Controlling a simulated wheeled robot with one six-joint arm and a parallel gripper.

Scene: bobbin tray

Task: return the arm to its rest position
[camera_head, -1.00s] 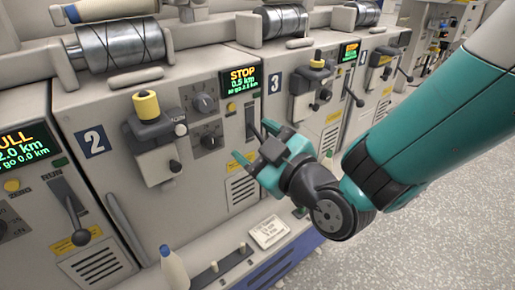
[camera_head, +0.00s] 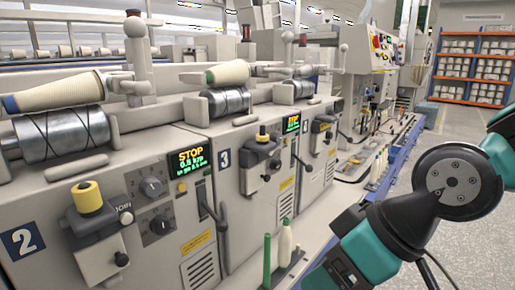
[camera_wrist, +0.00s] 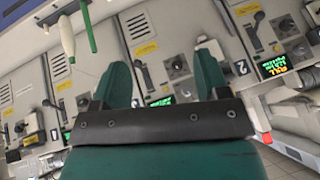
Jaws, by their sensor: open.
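My arm (camera_head: 400,225) is bent at the right of the head view, in front of the winding machine (camera_head: 330,210). Its wrist end reaches the bottom edge there, and I cannot make out the fingertips in that view. In the wrist view my gripper (camera_wrist: 160,78) has two teal fingers well apart, with nothing between them. The machine's front panels show beyond the fingers, and the gripper appears clear of them.
A green tube (camera_head: 267,262) and a white cone (camera_head: 285,243) stand on the ledge below unit 3. Yarn packages (camera_head: 225,74) rest on the metal drums. Levers and knobs stick out of the machine front. A shelf rack (camera_head: 473,66) stands far right. Grey floor shows at right.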

